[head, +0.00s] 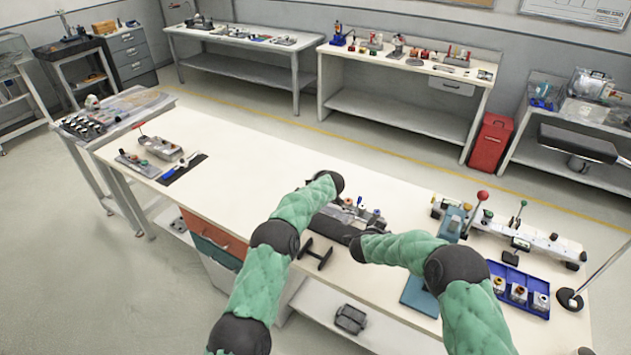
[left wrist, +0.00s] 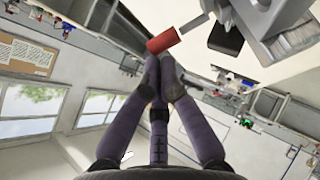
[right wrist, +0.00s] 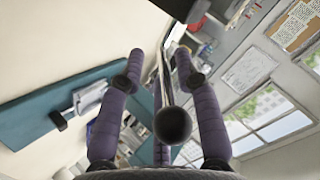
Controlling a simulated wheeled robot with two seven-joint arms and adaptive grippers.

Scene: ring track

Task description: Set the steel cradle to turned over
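I cannot surely pick out the steel cradle. A grey metal fixture (head: 352,211) with small knobs, partly hidden by my arms, lies at the middle of the bench's front. My left arm's end is above its left side; my right arm's end is at its front. In the left wrist view my left gripper's (left wrist: 160,62) purple fingers meet at the tips beside a red cylinder (left wrist: 163,40) on a steel rod; nothing shows between them. In the right wrist view my right gripper's (right wrist: 159,55) fingers are spread around a rod with a black ball (right wrist: 173,125); contact is not visible.
A black H-shaped stand (head: 315,254) is at the bench's front edge. A white rail fixture (head: 535,243) with levers and a blue tray (head: 518,292) of parts stand right. A grey device (head: 160,147) lies far left. The bench between is clear.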

